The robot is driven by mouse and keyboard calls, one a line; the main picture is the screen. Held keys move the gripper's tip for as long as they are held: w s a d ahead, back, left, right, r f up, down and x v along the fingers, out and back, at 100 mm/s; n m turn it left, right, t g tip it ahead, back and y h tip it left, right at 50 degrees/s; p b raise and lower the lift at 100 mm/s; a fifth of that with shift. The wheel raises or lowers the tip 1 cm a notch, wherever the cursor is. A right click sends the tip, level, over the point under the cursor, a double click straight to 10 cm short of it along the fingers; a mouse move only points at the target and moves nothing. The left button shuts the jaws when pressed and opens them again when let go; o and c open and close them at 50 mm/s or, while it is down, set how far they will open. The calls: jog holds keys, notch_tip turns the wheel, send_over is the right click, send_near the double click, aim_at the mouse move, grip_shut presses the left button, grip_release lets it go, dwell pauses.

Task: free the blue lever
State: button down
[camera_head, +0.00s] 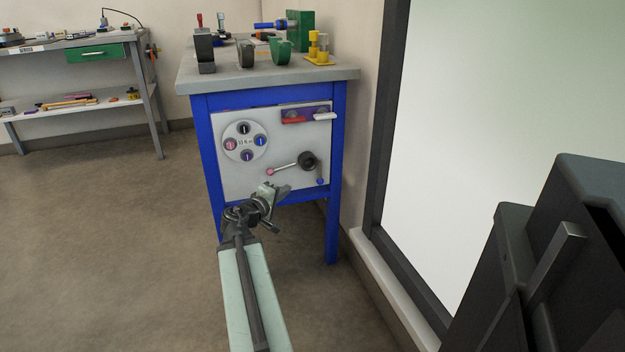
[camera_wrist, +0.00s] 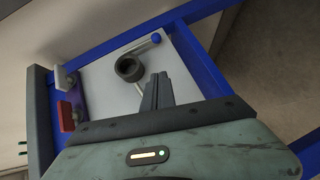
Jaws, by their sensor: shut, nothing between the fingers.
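The blue lever (camera_head: 320,181) hangs down to the right from a black round hub (camera_head: 308,161) on the cart's light front panel. In the wrist view the blue lever's ball end (camera_wrist: 155,38) and pale rod show above the hub (camera_wrist: 130,67). A second lever with a pink knob (camera_head: 270,171) reaches left from the hub; in the wrist view its rod is mostly hidden behind my fingers. My gripper (camera_head: 284,190) is shut and empty, in front of the panel's lower part. In the wrist view its fingertips (camera_wrist: 160,77) appear beside the hub, apart from the blue ball.
A red handle (camera_head: 293,120) and a white handle (camera_head: 325,116) sit at the panel's upper right. A round plate (camera_head: 245,141) with several coloured knobs is left. Clamps and blocks stand on the cart top (camera_head: 260,80). A wall and dark frame (camera_head: 385,130) flank the cart's right.

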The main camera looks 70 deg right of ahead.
jog(key=b, duration=0.2)
send_near(320, 171)
jog(key=w+d+f, duration=0.3)
jog(key=w+f, duration=0.1)
jog(key=shift+w+d+f, duration=0.15)
jog(key=shift+d, duration=0.2)
jog(key=s+d, duration=0.2)
jog(key=shift+s+d+f+b, duration=0.1)
jog(key=shift+s+f+b, duration=0.25)
jog(key=shift+s+f, duration=0.05)
jog(key=shift+s+d, duration=0.2)
jog(key=shift+s, duration=0.1)
